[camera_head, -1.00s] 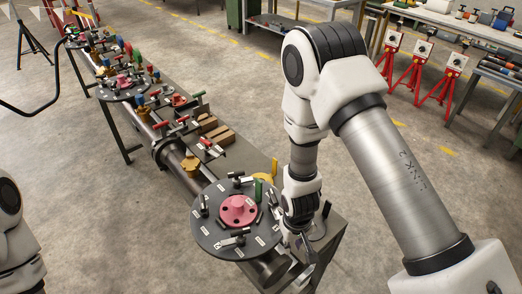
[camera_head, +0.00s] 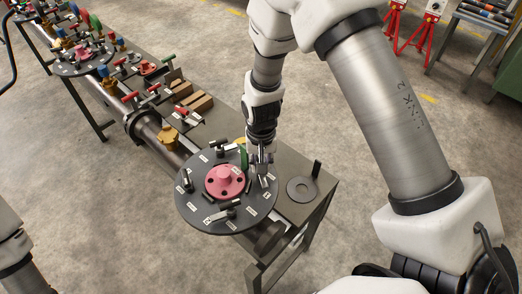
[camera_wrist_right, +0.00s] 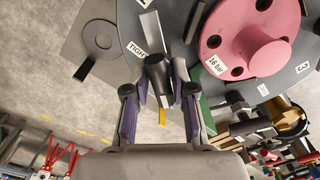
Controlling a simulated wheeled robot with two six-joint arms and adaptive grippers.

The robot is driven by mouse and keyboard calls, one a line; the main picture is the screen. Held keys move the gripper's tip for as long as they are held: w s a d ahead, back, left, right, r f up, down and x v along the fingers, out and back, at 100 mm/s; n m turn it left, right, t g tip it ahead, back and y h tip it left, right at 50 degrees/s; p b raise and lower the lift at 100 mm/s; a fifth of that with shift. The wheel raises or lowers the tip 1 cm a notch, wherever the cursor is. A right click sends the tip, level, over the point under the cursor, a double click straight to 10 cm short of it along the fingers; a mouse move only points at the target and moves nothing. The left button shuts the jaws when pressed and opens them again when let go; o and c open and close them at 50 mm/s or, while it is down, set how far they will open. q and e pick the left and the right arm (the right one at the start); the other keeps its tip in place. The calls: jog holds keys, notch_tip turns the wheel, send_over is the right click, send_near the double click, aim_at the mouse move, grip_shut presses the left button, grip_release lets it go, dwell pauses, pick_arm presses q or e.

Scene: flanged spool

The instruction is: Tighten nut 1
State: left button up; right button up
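The flange is a dark round plate (camera_head: 193,211) with a pink raised hub (camera_head: 225,181), which also shows in the right wrist view (camera_wrist_right: 270,60). Several small black handled nuts sit around the plate, among them a front one (camera_head: 226,211). Their numbers are too small to read in the head view. My right gripper (camera_head: 260,166) is at the plate's right edge. In the right wrist view its fingers (camera_wrist_right: 159,90) straddle a dark nut handle (camera_wrist_right: 157,72) beside a "TIGHT" label (camera_wrist_right: 139,46). Whether they press on it is unclear. My left gripper is out of view.
A dark bench (camera_head: 316,190) carries the spool, with a flat ring with a tab (camera_head: 301,189) on its right end. A green handle (camera_head: 244,157) stands close to my right gripper. A yellow fitting (camera_head: 168,137) and brown blocks (camera_head: 194,104) lie further back.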

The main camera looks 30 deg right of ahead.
jog(key=m, duration=0.3)
jog(key=shift+a+f+b, duration=0.1)
jog(key=shift+b, duration=0.2)
jog(key=m, duration=0.2)
jog(key=shift+m+b, duration=0.4)
jog(key=m+b, duration=0.1)
jog(key=m, duration=0.1)
jog(key=shift+m, duration=0.4)
jog(key=m+p, duration=0.2)
jog(key=m, duration=0.1)
jog(key=m+p, duration=0.3)
jog(key=r+m+p, duration=0.1)
jog(key=m+p, duration=0.1)
jog(key=shift+m, duration=0.4)
jog(key=shift+f+p, duration=0.2)
jog(key=shift+p, duration=0.2)
jog(key=shift+f+n, duration=0.1)
jog(key=shift+n, duration=0.9)
notch_tip(320, 180, up, 6)
jog(key=p, duration=0.5)
jog(key=shift+p, duration=0.4)
jog(key=shift+s+r+p, duration=0.15)
jog(key=shift+r+p, duration=0.25)
jog(key=shift+r, duration=0.1)
jog(key=shift+f, duration=0.1)
